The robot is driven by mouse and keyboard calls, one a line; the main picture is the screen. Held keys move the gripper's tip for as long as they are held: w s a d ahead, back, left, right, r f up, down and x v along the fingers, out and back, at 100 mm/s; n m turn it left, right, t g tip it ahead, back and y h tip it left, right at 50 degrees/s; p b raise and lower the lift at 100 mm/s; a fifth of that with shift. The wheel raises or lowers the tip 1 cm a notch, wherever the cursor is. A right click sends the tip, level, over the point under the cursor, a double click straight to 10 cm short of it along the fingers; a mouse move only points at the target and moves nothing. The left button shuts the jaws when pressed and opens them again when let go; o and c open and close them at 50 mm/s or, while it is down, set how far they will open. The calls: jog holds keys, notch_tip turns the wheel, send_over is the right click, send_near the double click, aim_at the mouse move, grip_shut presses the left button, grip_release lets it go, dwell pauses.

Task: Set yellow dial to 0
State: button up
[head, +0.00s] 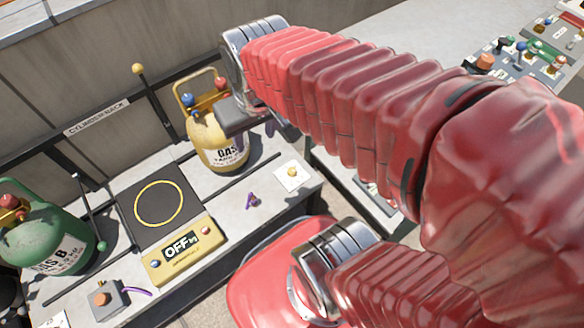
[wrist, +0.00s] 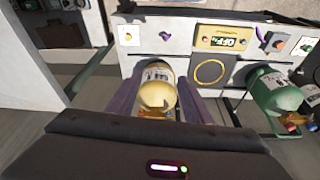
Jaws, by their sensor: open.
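A small yellow dial (head: 291,172) sits on a white plate at the right end of the grey bench; its markings are too small to read. It also shows in the wrist view at the upper left (wrist: 128,37). My gripper (wrist: 157,92) is open, its purple fingers spread on either side of the yellow gas cylinder (wrist: 157,88) as seen from the wrist. In the head view my gripper hangs over that cylinder (head: 217,140), partly hiding it, and is apart from the dial. I cannot tell whether the fingers touch the cylinder.
A yellow scale (head: 184,250) reading OFF has a dark plate with a yellow ring. A green cylinder (head: 45,240) stands at left. A purple hook-like piece (head: 252,201) is near the dial; a grey box with an orange button (head: 103,298) is front left. A control panel (head: 530,55) stands upper right.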

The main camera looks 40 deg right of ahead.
jog(key=w+d+f+m+g, duration=0.4)
jog(key=d+f, duration=0.3)
jog(key=f, duration=0.6)
jog(key=m, duration=1.4)
send_over(292, 170)
notch_tip(292, 170, down, 20)
jog(key=shift+t, duration=0.4)
jog(key=shift+f, duration=6.85)
jog(key=shift+c, duration=0.4)
